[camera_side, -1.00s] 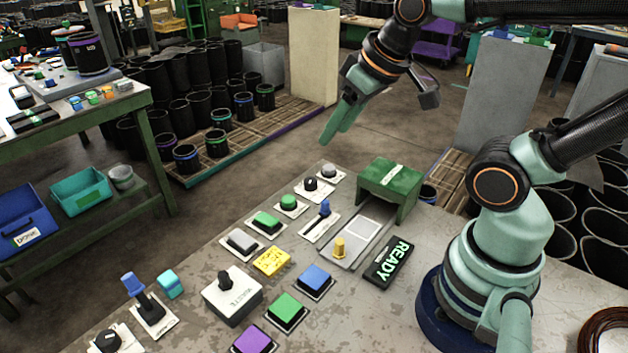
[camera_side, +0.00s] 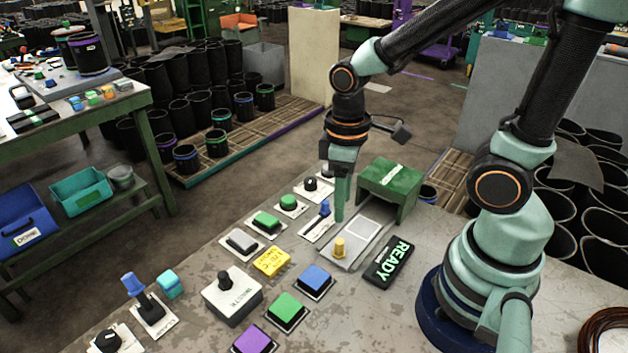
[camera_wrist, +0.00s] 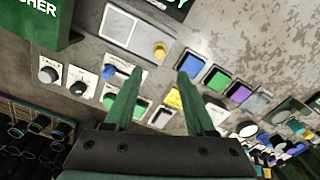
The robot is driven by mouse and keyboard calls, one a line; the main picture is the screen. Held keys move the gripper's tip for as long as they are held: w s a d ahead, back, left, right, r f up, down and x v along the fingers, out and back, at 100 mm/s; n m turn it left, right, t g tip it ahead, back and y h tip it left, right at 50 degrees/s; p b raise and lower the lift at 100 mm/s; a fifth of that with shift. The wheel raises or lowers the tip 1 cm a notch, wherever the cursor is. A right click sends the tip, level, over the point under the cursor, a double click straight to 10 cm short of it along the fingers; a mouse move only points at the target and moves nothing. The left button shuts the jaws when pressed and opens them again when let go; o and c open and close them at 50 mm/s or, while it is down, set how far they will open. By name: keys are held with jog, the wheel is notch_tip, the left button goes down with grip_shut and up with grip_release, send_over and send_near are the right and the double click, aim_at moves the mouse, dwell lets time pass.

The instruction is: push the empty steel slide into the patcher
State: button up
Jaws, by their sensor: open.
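The steel slide (camera_side: 346,262) is a flat grey plate with a yellow knob (camera_side: 339,247) on its near end and a pale rectangle with nothing on it. It lies on the bench in front of the green patcher (camera_side: 390,186). The slide also shows in the wrist view (camera_wrist: 143,27), with the knob (camera_wrist: 160,49) ahead of my fingers and the patcher (camera_wrist: 45,22) at upper left. My gripper (camera_side: 340,218) points down just behind the knob, beside the slide. In the wrist view my gripper (camera_wrist: 160,72) has its fingers apart with nothing held.
A blue-handled lever (camera_side: 322,213) stands close to my fingers on their left. A READY sign (camera_side: 388,262) lies right of the slide. Several coloured buttons, including a blue one (camera_side: 313,280), and a white box with a dark knob (camera_side: 232,293) fill the near bench.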

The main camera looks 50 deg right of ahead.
aim_at(340, 241)
jog(key=shift+f, duration=5.6)
grip_shut()
